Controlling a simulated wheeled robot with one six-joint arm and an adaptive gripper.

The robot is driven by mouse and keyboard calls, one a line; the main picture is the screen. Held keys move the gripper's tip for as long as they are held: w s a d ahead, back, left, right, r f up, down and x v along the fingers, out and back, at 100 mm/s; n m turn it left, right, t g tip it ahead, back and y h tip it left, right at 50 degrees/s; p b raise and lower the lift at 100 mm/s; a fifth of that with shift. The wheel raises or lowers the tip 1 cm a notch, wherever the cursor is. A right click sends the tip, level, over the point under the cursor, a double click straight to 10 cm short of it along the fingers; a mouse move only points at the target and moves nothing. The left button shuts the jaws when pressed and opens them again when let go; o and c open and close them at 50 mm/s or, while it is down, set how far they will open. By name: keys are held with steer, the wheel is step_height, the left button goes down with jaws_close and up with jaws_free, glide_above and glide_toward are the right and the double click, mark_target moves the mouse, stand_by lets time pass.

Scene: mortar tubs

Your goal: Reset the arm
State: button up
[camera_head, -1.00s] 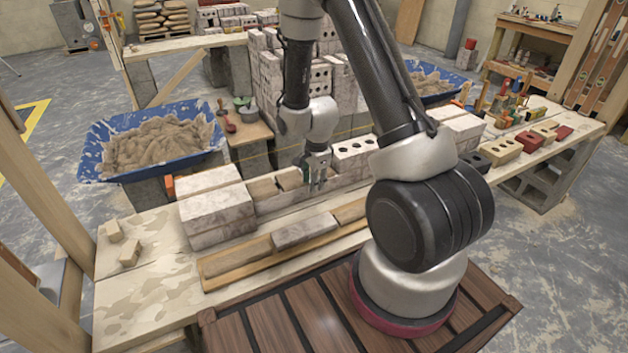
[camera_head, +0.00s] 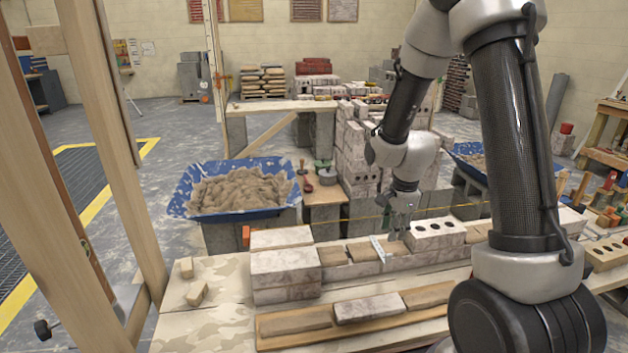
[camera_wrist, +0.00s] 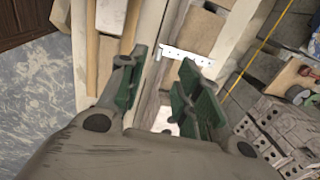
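My gripper (camera_head: 395,225) is above the low block wall, just left of a pale block with round holes (camera_head: 437,233). In the wrist view my gripper (camera_wrist: 165,88) has its two green-padded fingers spread apart with nothing held between them. A pale metal strip with small holes (camera_head: 378,249) stands or leans at the wall, left of the fingers. In the wrist view the strip (camera_wrist: 187,55) lies beyond the fingertips, apart from them. I cannot tell whether it is fixed.
Pale blocks (camera_head: 286,268) sit left of my gripper, and a plank with bricks (camera_head: 294,321) lies in front. A blue tub of mortar (camera_head: 238,190) stands at left. A stacked block wall (camera_head: 358,150) rises behind. Wooden posts (camera_head: 110,120) stand at far left.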

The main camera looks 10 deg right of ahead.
steer(key=s+r+n+t, duration=0.2)
steer(key=s+r+n, duration=1.6)
steer(key=s+r, duration=0.5)
steer(key=shift+d+r+t, duration=0.3)
steer(key=shift+r+t, duration=0.1)
steer(key=shift+r, duration=0.25)
